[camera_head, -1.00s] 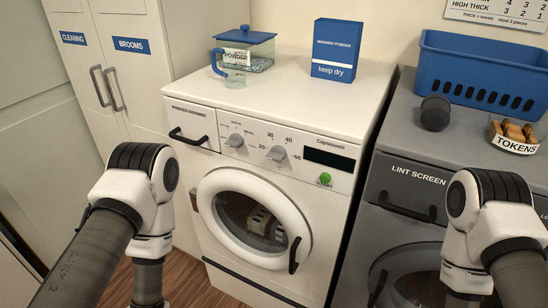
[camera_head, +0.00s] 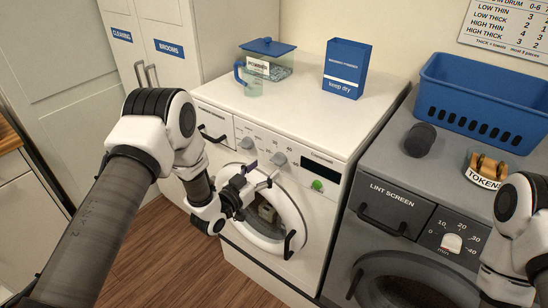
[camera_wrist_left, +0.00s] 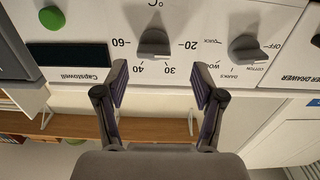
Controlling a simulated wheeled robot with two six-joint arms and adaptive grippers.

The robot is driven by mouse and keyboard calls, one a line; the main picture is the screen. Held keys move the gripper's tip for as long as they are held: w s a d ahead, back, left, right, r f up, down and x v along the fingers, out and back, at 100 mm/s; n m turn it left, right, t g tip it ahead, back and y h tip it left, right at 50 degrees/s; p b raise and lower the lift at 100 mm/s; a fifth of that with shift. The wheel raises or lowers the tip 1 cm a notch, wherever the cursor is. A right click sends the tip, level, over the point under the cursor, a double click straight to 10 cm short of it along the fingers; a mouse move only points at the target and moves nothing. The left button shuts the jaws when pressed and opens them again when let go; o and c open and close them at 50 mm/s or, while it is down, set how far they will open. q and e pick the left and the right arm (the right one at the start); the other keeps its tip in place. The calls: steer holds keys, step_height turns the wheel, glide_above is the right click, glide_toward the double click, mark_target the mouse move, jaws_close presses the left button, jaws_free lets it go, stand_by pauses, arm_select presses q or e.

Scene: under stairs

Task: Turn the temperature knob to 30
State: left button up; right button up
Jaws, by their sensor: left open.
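The temperature knob (camera_head: 279,159) is a grey dial on the white washer's front panel. In the left wrist view the temperature knob (camera_wrist_left: 153,43) appears upside down, with the marks 20, 30, 40 and 60 around it. I cannot tell for sure which mark it points at. My left gripper (camera_head: 260,174) is open and empty in front of the panel, just below the knob in the head view. In the left wrist view its two fingers (camera_wrist_left: 160,88) are spread to either side of the knob, apart from it. My right gripper is out of view.
A second grey dial (camera_wrist_left: 247,48) sits beside the temperature knob, and a green button (camera_head: 318,185) and dark display (camera_wrist_left: 70,55) lie on its other side. A blue powder box (camera_head: 346,70) and a jug (camera_head: 250,79) stand on top. A grey dryer (camera_head: 400,155) adjoins.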

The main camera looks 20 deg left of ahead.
mark_target(276, 164)
arm_select(q)
steer(key=w+d, duration=0.1)
steer(key=w+d+p, duration=0.1)
steer(key=w, duration=0.1)
steer(key=shift+w+d+r, duration=0.3)
steer(key=shift+d+r, duration=0.05)
steer(key=shift+w+a+f, duration=0.2)
steer(key=shift+a+f, duration=0.05)
steer(key=shift+a, duration=0.1)
steer(key=shift+d+r, duration=0.1)
steer(key=shift+d, duration=0.1)
steer(key=c, duration=1.1)
steer(key=shift+a, duration=0.1)
steer(key=shift+c, duration=0.2)
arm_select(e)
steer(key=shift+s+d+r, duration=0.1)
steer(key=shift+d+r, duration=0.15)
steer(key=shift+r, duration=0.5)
